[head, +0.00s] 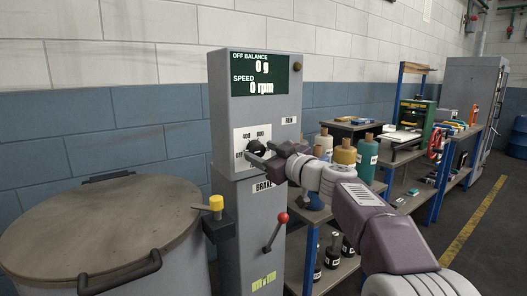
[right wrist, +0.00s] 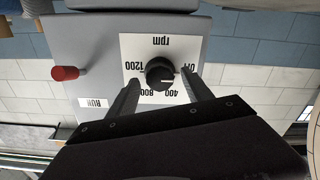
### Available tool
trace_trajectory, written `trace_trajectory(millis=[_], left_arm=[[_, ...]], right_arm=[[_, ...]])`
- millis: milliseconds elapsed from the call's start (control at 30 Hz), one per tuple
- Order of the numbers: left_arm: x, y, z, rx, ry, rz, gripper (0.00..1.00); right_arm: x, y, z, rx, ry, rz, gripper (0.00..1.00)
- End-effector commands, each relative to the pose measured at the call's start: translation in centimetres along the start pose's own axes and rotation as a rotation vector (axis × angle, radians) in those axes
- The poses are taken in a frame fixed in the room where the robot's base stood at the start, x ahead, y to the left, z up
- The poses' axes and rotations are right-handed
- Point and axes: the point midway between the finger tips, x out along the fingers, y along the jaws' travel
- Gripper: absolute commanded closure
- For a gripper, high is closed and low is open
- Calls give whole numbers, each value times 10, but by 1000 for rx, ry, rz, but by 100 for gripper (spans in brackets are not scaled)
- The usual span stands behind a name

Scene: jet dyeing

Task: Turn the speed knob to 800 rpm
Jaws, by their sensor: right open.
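The black speed knob (head: 257,149) sits on a white dial plate on the grey control column. In the right wrist view the knob (right wrist: 160,74) appears upside down, with OFF, 400, 800, 1200 and rpm printed around it. A pale mark on the knob points roughly toward the OFF and 400 side; its exact setting is unclear. My right gripper (right wrist: 160,80) is open, with one finger on each side of the knob and gaps showing. In the head view the right gripper (head: 260,153) partly covers the dial. The display (head: 260,75) reads 0 g and 0 rpm. My left gripper is out of view.
A red-knobbed lever (head: 276,230) stands below the BRAKE label. A yellow-topped handle (head: 216,206) and a large lidded drum (head: 100,230) are at left. A bench with several bottles (head: 345,154) stands right of the column.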

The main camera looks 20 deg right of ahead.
Motion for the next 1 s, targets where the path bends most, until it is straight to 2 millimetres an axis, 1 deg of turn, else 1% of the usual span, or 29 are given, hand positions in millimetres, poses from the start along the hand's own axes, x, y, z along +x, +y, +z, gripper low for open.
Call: trace_trajectory(millis=[133,167,200,267,300,333,367,667,867,1000], left_arm=[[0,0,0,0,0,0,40],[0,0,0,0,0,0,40],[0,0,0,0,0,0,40],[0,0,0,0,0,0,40],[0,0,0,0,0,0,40],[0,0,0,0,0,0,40],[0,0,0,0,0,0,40],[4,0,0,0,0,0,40],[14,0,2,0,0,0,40],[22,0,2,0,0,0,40]], right_arm=[[0,0,0,0,0,0,41],[0,0,0,0,0,0,47],[0,0,0,0,0,0,58],[0,0,0,0,0,0,75],[0,0,0,0,0,0,86],[0,0,0,0,0,0,94],[0,0,0,0,0,0,100],[0,0,2,37,0,0,100],[-1,0,3,151,0,1,100],[0,0,4,273,0,1,100]])
